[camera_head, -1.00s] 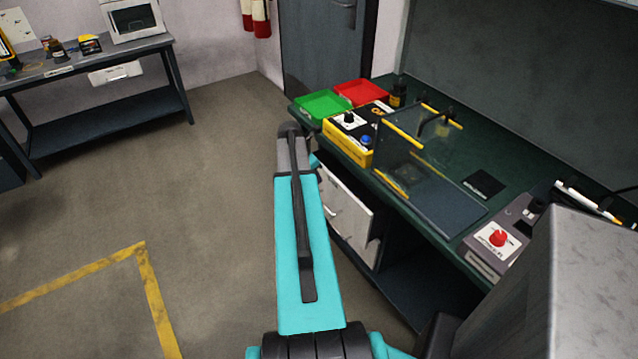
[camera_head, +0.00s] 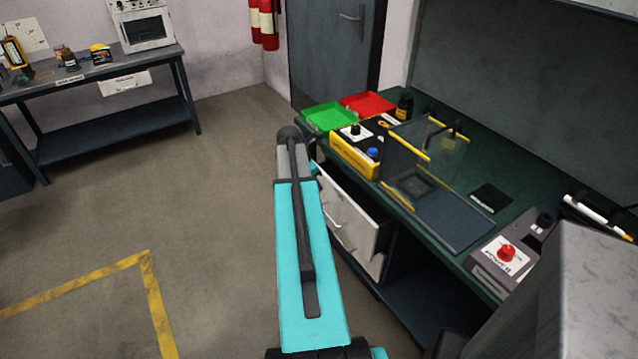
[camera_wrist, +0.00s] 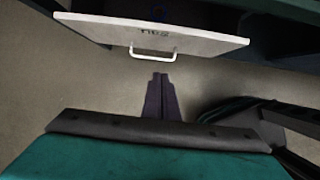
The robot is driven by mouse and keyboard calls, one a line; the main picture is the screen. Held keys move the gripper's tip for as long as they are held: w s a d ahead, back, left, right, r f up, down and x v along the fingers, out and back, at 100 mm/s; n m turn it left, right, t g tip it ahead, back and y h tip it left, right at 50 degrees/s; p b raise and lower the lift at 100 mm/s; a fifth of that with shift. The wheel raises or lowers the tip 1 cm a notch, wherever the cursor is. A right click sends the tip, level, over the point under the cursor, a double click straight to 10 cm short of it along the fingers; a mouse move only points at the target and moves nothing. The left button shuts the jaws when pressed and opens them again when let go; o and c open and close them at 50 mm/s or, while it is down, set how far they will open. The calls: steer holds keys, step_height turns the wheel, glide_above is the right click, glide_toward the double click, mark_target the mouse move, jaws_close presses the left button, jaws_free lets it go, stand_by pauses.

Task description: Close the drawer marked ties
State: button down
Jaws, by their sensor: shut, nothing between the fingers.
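The drawer marked ties (camera_wrist: 120,28) has a white front across the top of the wrist view, its dark lettering upside down there. The front appears to stand out from the bench, with a dark space behind it. Its white bar handle (camera_wrist: 153,54) faces my gripper (camera_wrist: 160,76). The gripper's dark fingers are together and empty, a little short of the handle, with floor showing between. My arm hides the gripper there.
The green workbench (camera_head: 402,205) overhangs the drawers and carries a yellow box (camera_head: 350,158), a clear screen and a grey control box (camera_head: 492,270) with a red knob. Open floor (camera_head: 210,230) lies left of my arm. Another bench (camera_head: 120,78) stands at the far left.

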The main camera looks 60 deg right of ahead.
steer(key=w+a+f+m+y, duration=0.1)
steer(key=w+a+f+m, duration=0.1)
steer(key=a+f, duration=0.65)
steer(key=w+a+f+m+y, duration=0.1)
steer(key=w+a+f, duration=0.25)
steer(key=a, duration=0.95)
steer(key=w+a+f+m+y, duration=0.1)
steer(key=w+a+f+m, duration=0.1)
steer(key=a+f, duration=0.65)
steer(key=s+a+f+m+g, duration=0.1)
steer(key=s+a+f+m, duration=0.1)
steer(key=s+a, duration=0.4)
steer(key=s+a+f+m+g, duration=0.1)
steer(key=s+a+f, duration=0.4)
steer(key=a, duration=0.9)
steer(key=s+a+f+m+g, duration=0.1)
steer(key=s+a+f+m, duration=0.2)
steer(key=s+a, duration=0.4)
steer(key=a+m, duration=0.1)
steer(key=a, duration=0.2)
steer(key=shift+s+f+g+y, duration=0.2)
steer(key=shift+s+g+y, duration=0.2)
steer(key=shift+s, duration=0.1)
